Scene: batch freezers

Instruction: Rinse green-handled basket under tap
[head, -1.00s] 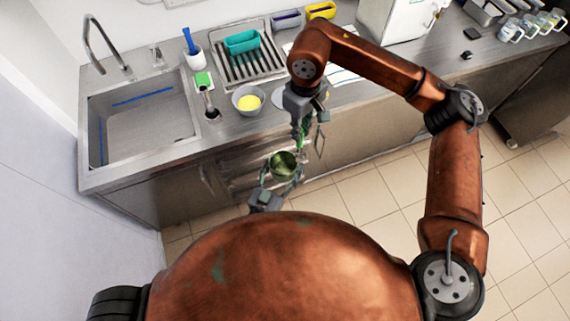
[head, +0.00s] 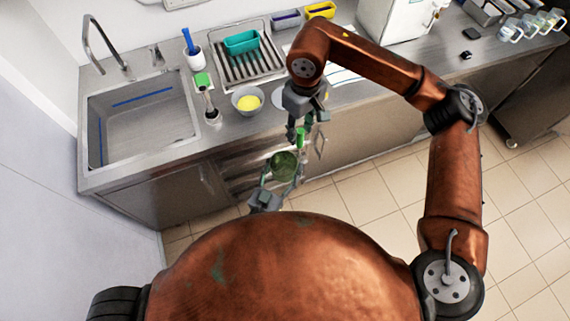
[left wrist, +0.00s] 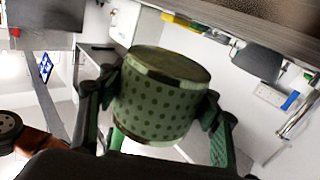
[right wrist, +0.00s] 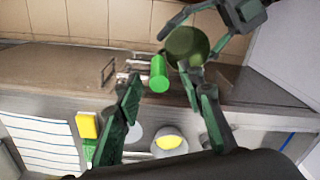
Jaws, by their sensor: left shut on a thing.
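The green-handled basket (head: 284,165) is a dark green, perforated cup, held in front of the counter. My left gripper (head: 283,172) is shut on its sides; the left wrist view shows the fingers on both sides of the dotted wall (left wrist: 155,105). The bright green handle (right wrist: 158,73) sticks out from the basket toward the counter. My right gripper (right wrist: 165,88) is open, with its fingers apart on either side of the handle, and it seems not to touch it. The tap (head: 101,45) arches over the empty sink (head: 145,125) at the left end of the counter.
On the counter right of the sink are a bowl with yellow contents (head: 248,101), a white cup with a blue tool (head: 193,58), and a drying rack (head: 252,72) with a teal tub (head: 242,42). The tiled floor (head: 370,190) at right is clear.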

